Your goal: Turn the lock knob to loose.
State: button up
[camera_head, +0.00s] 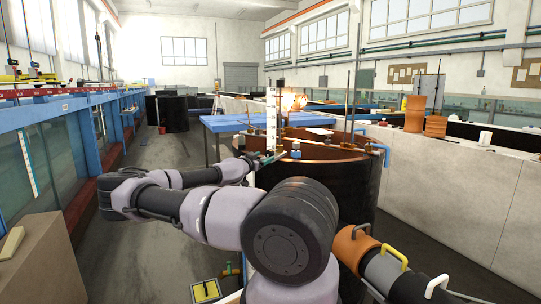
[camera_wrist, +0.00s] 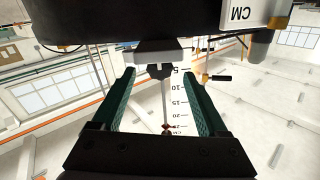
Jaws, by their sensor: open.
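A small dark knob (camera_wrist: 158,72) shows in the wrist view under a grey block (camera_wrist: 150,57), and I take it for the lock knob. My gripper (camera_wrist: 157,78) is open, with one green finger pad on each side of the knob. I see gaps at both sides and cannot tell how deep the knob sits between the pads. A thin rod with a red tip and a white CM scale (camera_wrist: 178,101) lie behind. In the head view, my gripper (camera_head: 266,160) is small beside the upright white scale (camera_head: 271,118); the knob cannot be made out there.
A crank handle with a black grip (camera_wrist: 220,78) sticks out right of the fingers in the wrist view. In the head view, the dark round tank (camera_head: 345,185) with a copper-brown rim stands below the gauge. A blue table (camera_head: 225,124) is behind it. Open floor lies left.

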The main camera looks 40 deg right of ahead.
aim_at(268, 155)
jog(key=x, duration=0.7)
